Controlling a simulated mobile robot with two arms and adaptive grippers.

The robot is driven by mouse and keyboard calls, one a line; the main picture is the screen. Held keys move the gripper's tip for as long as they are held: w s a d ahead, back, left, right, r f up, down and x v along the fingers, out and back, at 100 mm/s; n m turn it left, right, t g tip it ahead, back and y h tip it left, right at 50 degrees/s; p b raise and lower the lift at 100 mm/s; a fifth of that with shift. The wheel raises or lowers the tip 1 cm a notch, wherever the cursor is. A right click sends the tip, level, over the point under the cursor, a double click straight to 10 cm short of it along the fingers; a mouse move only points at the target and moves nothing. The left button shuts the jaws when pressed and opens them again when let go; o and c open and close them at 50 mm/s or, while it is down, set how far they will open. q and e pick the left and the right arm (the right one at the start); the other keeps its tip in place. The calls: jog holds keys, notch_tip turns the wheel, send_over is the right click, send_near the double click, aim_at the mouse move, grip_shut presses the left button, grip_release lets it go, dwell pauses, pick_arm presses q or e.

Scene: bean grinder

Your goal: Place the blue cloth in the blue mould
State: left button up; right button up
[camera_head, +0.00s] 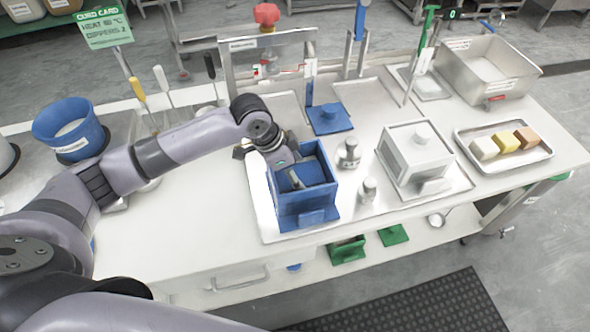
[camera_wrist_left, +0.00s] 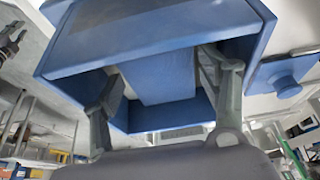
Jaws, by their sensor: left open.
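The blue mould (camera_head: 290,211) is an open-topped box standing on a metal tray near the table's front edge. My left gripper (camera_head: 293,180) points down into its open top. In the left wrist view, the mould (camera_wrist_left: 150,42) fills the upper middle, and the gripper (camera_wrist_left: 165,84) has its two fingers spread apart at the opening. A lighter blue flat piece (camera_wrist_left: 166,83) shows between the fingers inside the mould; it may be the blue cloth, but I cannot tell for sure. The gripper hides part of the inside. My right gripper is not in view.
A blue lid-like piece (camera_head: 330,119) lies behind the mould. Small metal weights (camera_head: 348,155) and a white mould (camera_head: 418,158) stand to its right. A tray of coloured blocks (camera_head: 545,151) and a steel basin (camera_head: 487,72) are farther right. A blue bucket (camera_head: 60,122) stands left.

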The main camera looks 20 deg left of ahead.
pick_arm(q)
jog(key=v, duration=1.2)
jog(key=shift+b, duration=0.35)
